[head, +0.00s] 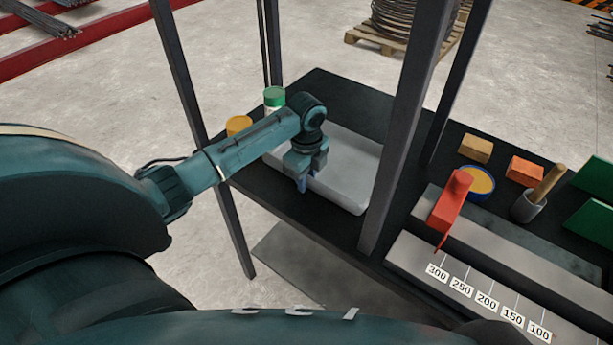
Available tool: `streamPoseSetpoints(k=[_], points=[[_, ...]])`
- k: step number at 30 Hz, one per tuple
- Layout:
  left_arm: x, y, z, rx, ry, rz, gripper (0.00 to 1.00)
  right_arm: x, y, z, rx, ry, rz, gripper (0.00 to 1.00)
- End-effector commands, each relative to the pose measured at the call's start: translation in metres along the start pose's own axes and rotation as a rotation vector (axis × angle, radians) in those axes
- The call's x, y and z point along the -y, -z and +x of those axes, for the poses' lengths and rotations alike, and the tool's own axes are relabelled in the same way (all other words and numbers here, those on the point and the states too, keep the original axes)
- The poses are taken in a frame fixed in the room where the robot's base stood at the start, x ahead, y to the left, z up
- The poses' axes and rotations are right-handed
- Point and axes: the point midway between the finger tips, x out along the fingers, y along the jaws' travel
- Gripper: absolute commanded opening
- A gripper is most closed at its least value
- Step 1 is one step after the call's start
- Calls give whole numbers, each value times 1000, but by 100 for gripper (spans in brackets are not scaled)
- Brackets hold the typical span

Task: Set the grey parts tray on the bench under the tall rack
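The grey parts tray (346,176) is on the dark bench (335,98), between the dark upright posts of the tall rack (408,120). It looks flat on the bench top, though its near left side is partly hidden by my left gripper. My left gripper (303,184) points down at the tray's near left rim. Its fingers overlap the rim in the picture, and I cannot tell whether they are closed on it. My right gripper is not in view.
A green-capped container (274,97) and a yellow-topped one (238,125) stand left of the tray, close to my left arm. To the right are a red tool (451,205), a blue-rimmed round container (478,184), blocks, and a numbered grey fixture (470,275).

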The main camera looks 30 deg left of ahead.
Motion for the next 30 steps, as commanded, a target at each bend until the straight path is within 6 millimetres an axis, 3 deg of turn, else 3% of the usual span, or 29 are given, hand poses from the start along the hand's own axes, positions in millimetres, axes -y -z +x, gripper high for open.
streamPoseSetpoints(k=[10,22,30], points=[[1,0,-11,1,3,0,24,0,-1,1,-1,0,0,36],[1,0,-93,1,6,0,24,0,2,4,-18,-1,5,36],[0,0,-122,0,1,0,24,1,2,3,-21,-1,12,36]])
